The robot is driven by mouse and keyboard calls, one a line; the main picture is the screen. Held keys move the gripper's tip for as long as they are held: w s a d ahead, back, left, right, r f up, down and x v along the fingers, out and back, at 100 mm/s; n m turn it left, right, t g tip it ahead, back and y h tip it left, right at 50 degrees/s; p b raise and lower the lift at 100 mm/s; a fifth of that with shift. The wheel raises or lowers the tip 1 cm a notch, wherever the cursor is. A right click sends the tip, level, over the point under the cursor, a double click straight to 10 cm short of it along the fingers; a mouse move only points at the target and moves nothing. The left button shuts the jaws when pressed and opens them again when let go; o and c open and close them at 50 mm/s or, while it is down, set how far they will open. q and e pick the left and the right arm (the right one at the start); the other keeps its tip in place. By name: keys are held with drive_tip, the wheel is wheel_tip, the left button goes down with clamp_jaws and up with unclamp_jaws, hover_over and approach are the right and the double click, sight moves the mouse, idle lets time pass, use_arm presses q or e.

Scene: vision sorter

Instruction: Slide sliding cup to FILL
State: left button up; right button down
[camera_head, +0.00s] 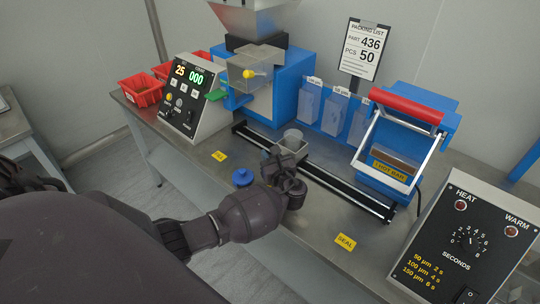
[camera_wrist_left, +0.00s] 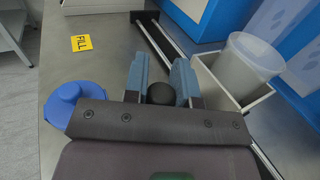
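The sliding cup is a clear cup (camera_head: 292,139) upright in a pale square holder (camera_head: 291,152) on a dark rail, between the yellow FILL label (camera_head: 219,156) and the yellow SEAL label (camera_head: 345,241). The cup (camera_wrist_left: 249,62) and its holder (camera_wrist_left: 240,108) also show at the right in the left wrist view. My left gripper (camera_head: 284,172) is just in front of the holder. Its blue fingers (camera_wrist_left: 160,75) flank a round black knob (camera_wrist_left: 161,93) and appear to touch it on both sides. The knob's join to the holder is hidden. My right gripper is out of view.
The rail (camera_head: 340,185) runs diagonally across the table. A blue round object (camera_head: 243,177) stands close to my left gripper. A blue hopper machine (camera_head: 293,75) stands behind, a hot-bar sealer (camera_head: 400,140) at right, and control boxes (camera_head: 470,240) (camera_head: 190,100) at either side.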

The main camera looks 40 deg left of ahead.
use_arm(q)
clamp_jaws()
drive_tip(key=shift+a, duration=0.1)
drive_tip(key=a, duration=0.8)
drive_tip(key=w+a, duration=0.1)
drive_tip(key=a, duration=0.3)
drive_tip(key=shift+p, duration=0.35)
drive_tip(key=o, duration=0.8)
unclamp_jaws()
drive_tip(key=shift+o, duration=0.2)
drive_tip(key=shift+s, duration=0.1)
